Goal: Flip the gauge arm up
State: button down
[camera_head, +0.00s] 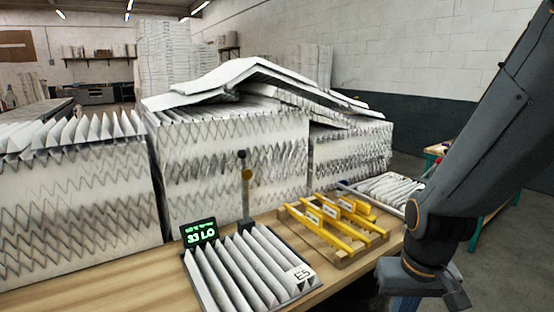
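A slim grey gauge post (246,203) stands on the wooden bench behind a pleated filter. It carries a yellow-brown disc, and a dark round knob (241,154) shows at its top. The part with the knob looks upright, but I cannot clearly tell the arm from the post. A small display (199,232) left of the post shows green figures that look like "33 LO". The pleated filter (243,270) with a label like "E5" lies flat in front. My arm comes down at the right, well apart from the gauge; my gripper's fingers are not visible.
A wooden rack (345,262) with yellow-handled pieces (330,232) sits on the bench (110,291), between the filter and my arm. Tall stacks of white pleated filters (230,150) stand behind the gauge. A tray (385,187) lies behind the rack. The bench's front left is bare.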

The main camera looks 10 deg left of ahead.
aim_at(247, 174)
jog(key=z, duration=1.95)
jog(key=k, duration=1.2)
jog(key=u, duration=1.8)
jog(key=i, duration=0.5)
jog(key=z, duration=0.05)
